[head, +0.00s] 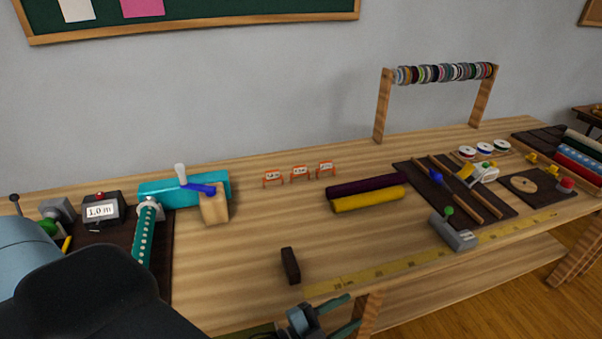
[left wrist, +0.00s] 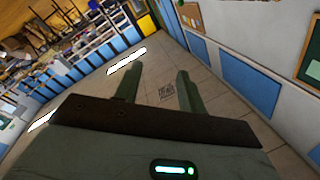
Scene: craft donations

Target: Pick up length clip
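Three small orange clips with white labels stand in a row at the back middle of the bench in the head view: a left clip (head: 272,178), a middle clip (head: 299,173) and a right clip (head: 326,168). Their label text is too small to read. My left gripper (head: 355,310) is at the bottom edge of the head view, in front of the bench and well away from the clips. In the left wrist view my left gripper (left wrist: 157,72) has its fingers apart with nothing between them, pointing at the room. My right gripper is not in view.
A dark block (head: 290,266) lies near the bench's front edge. A wooden block (head: 214,207) with a blue-handled tool stands left of the clips. Purple (head: 366,186) and yellow (head: 369,199) rolls lie to their right. The bench between the clips and dark block is clear.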

